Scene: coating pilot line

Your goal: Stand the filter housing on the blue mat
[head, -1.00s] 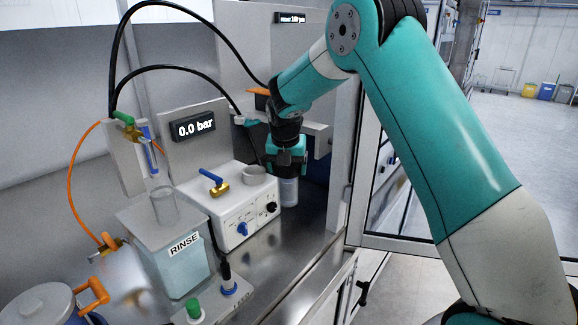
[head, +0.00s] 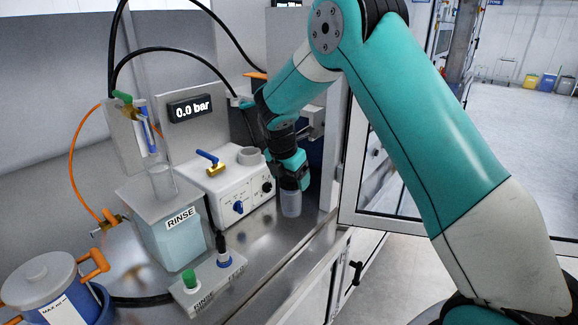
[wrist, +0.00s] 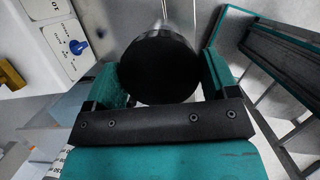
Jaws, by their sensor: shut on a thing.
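My gripper (head: 291,180) is shut on a cylinder, which I take to be the filter housing (head: 291,204). In the head view its pale, see-through lower part hangs upright below the jaws, over the steel bench right of the white control box. I cannot tell how far its bottom is from the bench. In the wrist view its round black top (wrist: 160,68) sits between the two jaws. A dark blue surface (head: 316,172) shows behind my gripper; I cannot tell whether it is the blue mat.
The white control box (head: 232,186), with knobs and a blue-handled valve, stands close left of my gripper. The RINSE tank (head: 172,236) and a blue pot (head: 92,306) are further left. The steel bench (head: 285,245) is clear in front, ending at its front edge.

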